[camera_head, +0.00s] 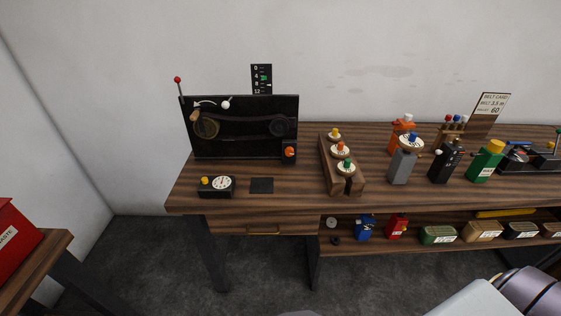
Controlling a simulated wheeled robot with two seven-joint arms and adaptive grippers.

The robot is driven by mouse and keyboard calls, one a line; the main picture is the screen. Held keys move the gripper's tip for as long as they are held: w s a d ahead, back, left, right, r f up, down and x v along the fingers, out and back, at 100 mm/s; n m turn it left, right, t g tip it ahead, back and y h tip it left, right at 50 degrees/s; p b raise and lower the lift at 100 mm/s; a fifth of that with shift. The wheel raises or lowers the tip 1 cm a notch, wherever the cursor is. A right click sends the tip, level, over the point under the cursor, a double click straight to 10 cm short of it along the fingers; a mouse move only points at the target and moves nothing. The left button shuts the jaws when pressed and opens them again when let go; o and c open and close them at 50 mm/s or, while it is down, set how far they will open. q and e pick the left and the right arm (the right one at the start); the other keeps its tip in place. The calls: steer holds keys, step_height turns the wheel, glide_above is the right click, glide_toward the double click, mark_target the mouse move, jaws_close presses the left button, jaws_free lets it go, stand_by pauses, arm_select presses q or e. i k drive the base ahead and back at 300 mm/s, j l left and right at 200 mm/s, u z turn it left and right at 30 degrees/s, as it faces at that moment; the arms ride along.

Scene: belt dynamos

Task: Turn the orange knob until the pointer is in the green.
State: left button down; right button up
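The black upright panel (240,108) stands at the back left of the wooden bench, with a belt around two wheels. A small orange knob (289,152) sits on a dark box at the panel's lower right. A black scale (261,79) with white numbers and a green mark rises above the panel. A small white mark shows at the scale's right side, near or just below the green; its exact reading is too small to tell. Neither gripper is in view.
A dial box with a yellow knob (216,186) and a dark pad (262,186) lie in front of the panel. A wooden rack of spools (342,168) stands right of it. A red bin (14,236) is at far left.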

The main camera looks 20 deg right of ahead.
mark_target(289, 152)
steer(key=k+j+z, duration=0.1)
steer(key=j, duration=0.35)
steer(key=k+j+z, duration=0.1)
steer(key=j, duration=0.4)
steer(key=k+j, duration=0.1)
steer(key=j, duration=0.35)
steer(key=z, duration=0.05)
